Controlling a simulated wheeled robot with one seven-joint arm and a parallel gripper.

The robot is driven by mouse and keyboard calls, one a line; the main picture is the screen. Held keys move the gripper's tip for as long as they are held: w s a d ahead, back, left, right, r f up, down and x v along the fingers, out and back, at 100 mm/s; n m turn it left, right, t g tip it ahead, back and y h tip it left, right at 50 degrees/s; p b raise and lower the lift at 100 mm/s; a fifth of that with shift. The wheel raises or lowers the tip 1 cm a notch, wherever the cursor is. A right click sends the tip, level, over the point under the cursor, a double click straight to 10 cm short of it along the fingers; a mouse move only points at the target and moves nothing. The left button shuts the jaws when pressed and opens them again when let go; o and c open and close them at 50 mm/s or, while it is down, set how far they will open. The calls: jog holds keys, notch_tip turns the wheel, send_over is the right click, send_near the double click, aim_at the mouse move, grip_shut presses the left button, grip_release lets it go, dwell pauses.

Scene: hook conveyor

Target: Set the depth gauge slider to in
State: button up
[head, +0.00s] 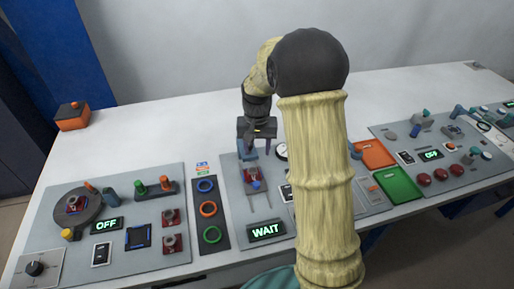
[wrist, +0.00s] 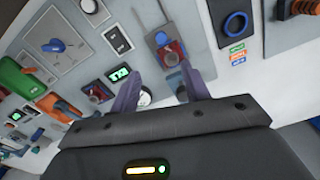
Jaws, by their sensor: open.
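My gripper (head: 254,148) is above the back of the middle panel, pointing down. In the wrist view its two purple fingers (wrist: 161,72) are spread apart with nothing held between them. A red and blue part on a rail (head: 252,180) sits just in front of the gripper; it also shows beyond the fingertips in the wrist view (wrist: 170,52). A white round dial (head: 281,151) is close to the right of the gripper, partly hidden by my arm. I cannot tell for sure which part is the depth gauge slider, and no "in" mark is legible.
A lit WAIT display (head: 265,231) is at the panel's front. Left of it are a strip of coloured rings (head: 208,209) and a panel with an OFF display (head: 106,225). Orange (head: 372,154) and green (head: 398,184) trays lie right. My arm hides part of the middle panel.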

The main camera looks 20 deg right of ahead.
jog(key=shift+c, duration=1.3)
jog(key=shift+d+f, duration=0.1)
jog(key=shift+d, duration=0.15)
jog(key=c, duration=0.3)
jog(key=d+f+n, duration=0.1)
jog(key=d, duration=0.2)
jog(key=d+f+n+t+h, duration=0.1)
jog(key=d+n, duration=0.1)
jog(key=d, duration=0.1)
jog(key=d+f+n+t+h, duration=0.1)
jog(key=d, duration=0.3)
jog(key=shift+w+f+n+p, duration=0.25)
jog(key=shift+w+n+p, duration=0.15)
grip_shut()
jog(key=s+d+f+n+t+y+p, duration=0.1)
jog(key=s+d+f+n+t+y, duration=0.3)
jog(key=n, duration=0.8)
jog(key=s+a+f+n+g+y, duration=0.1)
jog(key=s+a+n+y, duration=0.3)
jog(key=s+a+n, duration=0.2)
jog(key=shift+s+a+f+g+p, duration=0.3)
jog(key=shift+s+a+p, duration=0.1)
jog(key=shift+s, duration=0.4)
